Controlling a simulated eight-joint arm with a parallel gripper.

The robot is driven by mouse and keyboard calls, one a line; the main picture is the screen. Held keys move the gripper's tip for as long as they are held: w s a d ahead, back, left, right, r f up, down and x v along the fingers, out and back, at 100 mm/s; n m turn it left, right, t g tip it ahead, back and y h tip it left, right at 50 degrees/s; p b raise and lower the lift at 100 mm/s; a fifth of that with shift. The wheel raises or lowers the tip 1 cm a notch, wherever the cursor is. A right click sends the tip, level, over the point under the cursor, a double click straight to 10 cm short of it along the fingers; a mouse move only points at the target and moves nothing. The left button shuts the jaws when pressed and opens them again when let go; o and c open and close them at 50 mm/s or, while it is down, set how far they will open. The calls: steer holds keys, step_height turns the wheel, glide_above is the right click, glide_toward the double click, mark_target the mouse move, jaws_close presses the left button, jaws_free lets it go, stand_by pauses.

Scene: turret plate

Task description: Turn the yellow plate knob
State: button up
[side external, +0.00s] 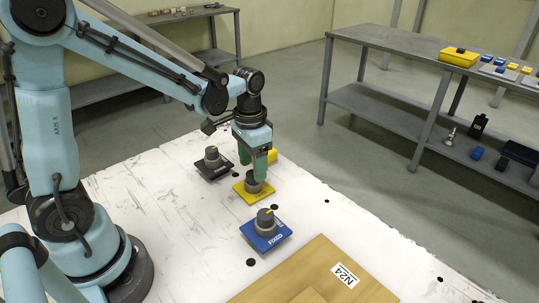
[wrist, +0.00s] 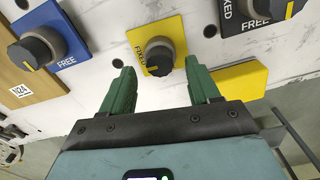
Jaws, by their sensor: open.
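The yellow plate (side external: 257,198) lies on the white table between a black plate and a blue plate. Its round grey knob with a dark top (side external: 253,186) stands in the middle, partly hidden by my gripper in the side view. My gripper (wrist: 161,70) has green fingers, spread wide apart and empty between. The knob shows just past the fingertips, roughly midway between them. In the side view my gripper (side external: 257,168) points down over the knob.
A blue plate (side external: 283,233) with a knob is nearest the camera, a black plate (side external: 204,172) with a knob is beyond. A yellow block (wrist: 243,78) sits beside the yellow plate. A wooden board (side external: 315,274) marked N24 lies at the front. The table's right side is mostly clear.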

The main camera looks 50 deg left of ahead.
mark_target(249, 176)
step_height(249, 176, up, 10)
stand_by(0.5)
steer(key=shift+a, duration=0.1)
steer(key=s+d+f+n+t, duration=0.1)
steer(key=s+n+t, duration=0.1)
steer(key=s+t, duration=0.4)
steer(key=shift+s+d+f+t, duration=0.35)
steer(key=shift+f+t, duration=0.05)
steer(key=shift+t, duration=0.2)
stand_by(0.8)
